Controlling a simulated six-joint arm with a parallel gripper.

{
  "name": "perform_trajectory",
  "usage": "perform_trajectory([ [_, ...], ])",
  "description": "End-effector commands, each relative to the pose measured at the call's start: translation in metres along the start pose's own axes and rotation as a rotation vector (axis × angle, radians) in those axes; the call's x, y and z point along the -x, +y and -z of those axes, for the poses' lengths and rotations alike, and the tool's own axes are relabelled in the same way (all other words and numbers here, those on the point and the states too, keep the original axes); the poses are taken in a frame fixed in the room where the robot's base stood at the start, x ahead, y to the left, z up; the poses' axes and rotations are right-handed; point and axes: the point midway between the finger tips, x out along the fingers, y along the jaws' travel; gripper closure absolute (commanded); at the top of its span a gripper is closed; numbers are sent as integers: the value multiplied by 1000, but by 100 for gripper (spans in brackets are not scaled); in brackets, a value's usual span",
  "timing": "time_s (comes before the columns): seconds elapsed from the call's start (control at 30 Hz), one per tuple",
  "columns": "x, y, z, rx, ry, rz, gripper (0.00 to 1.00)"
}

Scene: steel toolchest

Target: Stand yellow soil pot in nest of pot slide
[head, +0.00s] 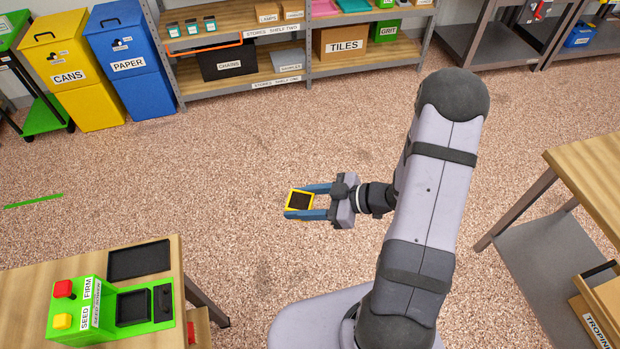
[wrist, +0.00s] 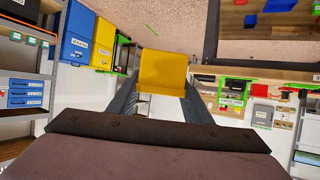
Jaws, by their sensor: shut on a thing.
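The yellow soil pot (head: 299,201) is square with a dark filling. My gripper (head: 308,201) is shut on the pot and holds it over the open floor, upright as far as I can tell. In the wrist view the pot's yellow side (wrist: 163,72) shows between the two fingers. The green machine (head: 100,310), marked "SEED FIRM", sits on the wooden bench at the lower left. A dark square recess (head: 133,307) shows in its low front part; I cannot tell for sure that this is the pot slide's nest. The pot is apart from the machine, up and to its right.
A dark flat tray (head: 139,260) lies on the bench (head: 40,287) behind the machine. Red and yellow buttons top the machine. Yellow and blue bins (head: 130,60) and shelves stand at the back. Another table (head: 592,180) is at the right. The floor between is clear.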

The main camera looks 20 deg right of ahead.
Motion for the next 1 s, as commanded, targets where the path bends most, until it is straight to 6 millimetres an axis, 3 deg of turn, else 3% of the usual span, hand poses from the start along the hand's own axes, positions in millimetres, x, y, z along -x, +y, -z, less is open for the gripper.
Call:
perform_trajectory([
  [0.17, -41, -42, 30, 81, 1, 166, 85],
  [0.4, -88, -119, 64, 199, 1, 411, 85],
  [0.7, -124, -226, 96, 339, 2, 698, 85],
  [1.0, -146, -329, 124, 434, 3, 893, 85],
])
